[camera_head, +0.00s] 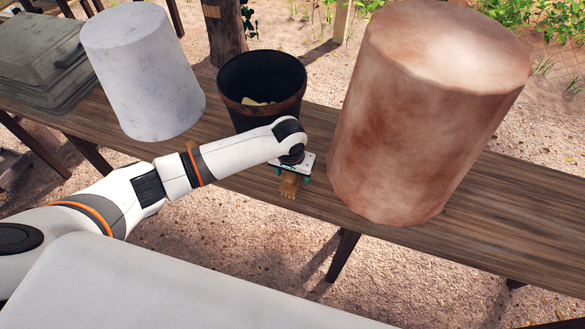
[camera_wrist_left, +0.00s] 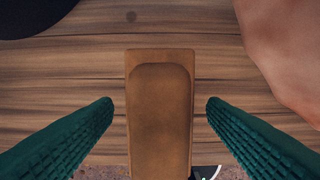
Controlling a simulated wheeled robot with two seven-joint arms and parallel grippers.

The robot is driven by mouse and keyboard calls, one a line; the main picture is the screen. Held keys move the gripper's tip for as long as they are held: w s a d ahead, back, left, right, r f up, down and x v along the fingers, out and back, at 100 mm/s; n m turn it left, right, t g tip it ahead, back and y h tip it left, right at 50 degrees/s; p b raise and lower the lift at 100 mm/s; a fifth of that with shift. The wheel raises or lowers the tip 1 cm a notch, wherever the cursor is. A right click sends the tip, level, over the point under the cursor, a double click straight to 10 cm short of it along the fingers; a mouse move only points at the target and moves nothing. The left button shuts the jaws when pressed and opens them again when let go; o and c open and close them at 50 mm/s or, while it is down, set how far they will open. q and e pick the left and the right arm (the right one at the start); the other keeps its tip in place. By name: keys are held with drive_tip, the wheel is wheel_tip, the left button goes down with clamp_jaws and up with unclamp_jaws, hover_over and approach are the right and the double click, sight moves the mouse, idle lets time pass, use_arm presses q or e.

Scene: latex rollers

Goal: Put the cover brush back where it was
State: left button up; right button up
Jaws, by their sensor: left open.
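The cover brush (camera_head: 289,186) shows as a small brown wooden piece near the front edge of the table, between the black bucket and the reddish cylinder. My left gripper (camera_head: 292,175) points down over it. In the left wrist view the brush's flat brown wood (camera_wrist_left: 160,115) lies between my two green ridged fingers (camera_wrist_left: 159,103). The fingers are open, with a gap on each side of the wood. The bristles cannot be made out. My right gripper is in neither view.
A black bucket (camera_head: 262,82) with pale pieces inside stands just behind my gripper. A large reddish cylinder (camera_head: 420,120) stands close at the right. A grey-white cylinder (camera_head: 142,75) and a grey metal case (camera_head: 40,62) are left. The wooden table (camera_head: 490,215) is bare at the right.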

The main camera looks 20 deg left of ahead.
sight(291, 176)
use_arm(q)
wheel_tip(291, 176, up, 12)
drive_tip(key=s+b, duration=0.1)
drive_tip(key=shift+s, duration=0.35)
drive_tip(key=shift+s+f, duration=0.1)
drive_tip(key=shift+f, duration=0.1)
drive_tip(key=s+d+f+m+t+h, duration=0.1)
drive_tip(key=s+d+f+m+h, duration=0.3)
drive_tip(key=s, duration=0.7)
drive_tip(key=s+a+f+n+y, duration=0.2)
drive_tip(key=s+a+y, duration=0.2)
drive_tip(key=s+a, duration=0.75)
wheel_tip(291, 176, down, 28)
drive_tip(key=s+d+r+b, duration=0.1)
drive_tip(key=s+d+b, duration=0.1)
drive_tip(key=s+a+f+g+b, duration=0.1)
drive_tip(key=s+a+f+b, duration=0.1)
drive_tip(key=s+f, duration=1.5)
wheel_tip(291, 176, down, 3)
drive_tip(key=shift+a+r+g, duration=0.1)
drive_tip(key=shift+a+g, duration=0.3)
drive_tip(key=shift+a, duration=0.15)
